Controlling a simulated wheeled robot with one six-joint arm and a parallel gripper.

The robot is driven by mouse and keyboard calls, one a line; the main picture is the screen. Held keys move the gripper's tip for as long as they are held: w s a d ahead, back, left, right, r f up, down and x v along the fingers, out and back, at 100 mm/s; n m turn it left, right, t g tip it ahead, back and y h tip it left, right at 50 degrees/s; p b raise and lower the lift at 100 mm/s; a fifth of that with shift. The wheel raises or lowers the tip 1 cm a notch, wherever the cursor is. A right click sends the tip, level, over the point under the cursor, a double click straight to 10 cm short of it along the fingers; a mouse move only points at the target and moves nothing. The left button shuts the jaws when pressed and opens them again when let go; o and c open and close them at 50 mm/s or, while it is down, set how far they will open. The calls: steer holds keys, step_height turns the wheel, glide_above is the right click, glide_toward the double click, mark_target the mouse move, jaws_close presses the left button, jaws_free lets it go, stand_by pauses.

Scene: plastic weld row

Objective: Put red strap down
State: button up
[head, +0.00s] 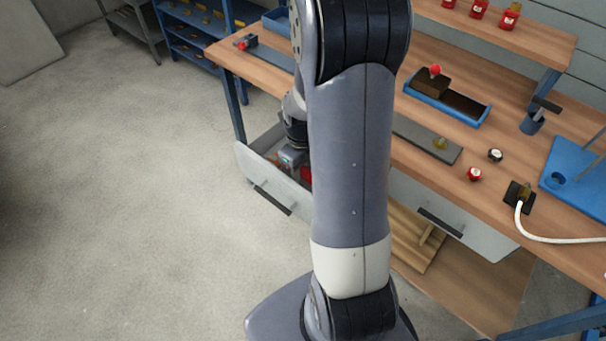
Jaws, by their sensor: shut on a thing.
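My arm stands upright across the middle of the head view and hides much of the workspace. My gripper (293,161) is low behind it, at the open drawer (268,181) under the left part of the bench. It is shut on the red strap (306,174), of which only a small red patch shows beside my arm. The fingertips and the rest of the strap are hidden, so I cannot tell whether the strap touches the drawer's floor.
The wooden bench (505,166) holds a blue tray (478,122) with a red-knobbed brown block, a grey plate (447,153), small round parts, and a white cable (545,238). A second drawer (470,226) is at right. The floor at left is clear.

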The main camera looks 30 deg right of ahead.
mark_target(302, 170)
steer(key=shift+f, duration=1.45)
steer(key=shift+f, duration=0.15)
steer(key=o, duration=1)
step_height(302, 170, up, 12)
steer(key=shift+r+p, duration=0.15)
steer(key=shift+p, duration=0.7)
